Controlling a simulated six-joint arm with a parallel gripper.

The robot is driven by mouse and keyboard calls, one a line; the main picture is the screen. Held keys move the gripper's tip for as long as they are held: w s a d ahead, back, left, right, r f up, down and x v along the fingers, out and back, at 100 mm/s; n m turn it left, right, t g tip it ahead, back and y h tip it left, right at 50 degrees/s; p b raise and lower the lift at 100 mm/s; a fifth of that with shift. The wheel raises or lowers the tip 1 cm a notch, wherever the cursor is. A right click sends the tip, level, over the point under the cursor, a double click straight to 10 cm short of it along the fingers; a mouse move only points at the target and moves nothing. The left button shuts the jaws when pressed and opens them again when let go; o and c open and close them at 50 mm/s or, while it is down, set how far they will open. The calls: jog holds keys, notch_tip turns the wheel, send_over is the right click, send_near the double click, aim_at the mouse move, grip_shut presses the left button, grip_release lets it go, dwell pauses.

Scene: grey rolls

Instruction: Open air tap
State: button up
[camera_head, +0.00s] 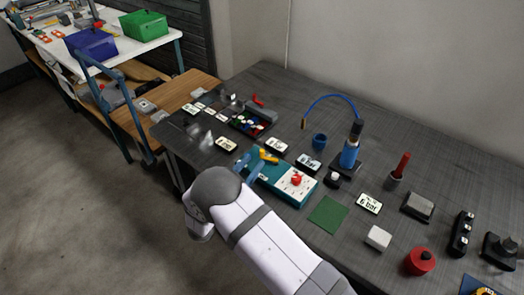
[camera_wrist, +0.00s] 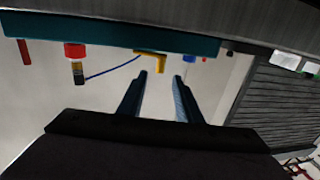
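A teal panel (camera_head: 283,181) lies on the dark table with a white face and a red knob (camera_head: 296,180). A yellow lever (camera_head: 269,156), which looks like the air tap's handle, is at its far left end. In the wrist view, which looks upside down, the yellow lever (camera_wrist: 151,56) hangs from the edge of the teal panel (camera_wrist: 115,35). My gripper (camera_head: 256,164) is beside the panel's left end, close to the lever. The wrist view shows my gripper (camera_wrist: 161,76) open, with an empty gap between its blue fingers; the lever lies just beyond the fingertips.
A parts tray (camera_head: 250,123) sits behind left.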

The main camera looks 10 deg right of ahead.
aim_at(261, 153)
jog(key=shift+p+x, duration=1.05)
jog(key=shift+x, duration=2.65)
jog(key=shift+c, duration=0.4)
grip_shut()
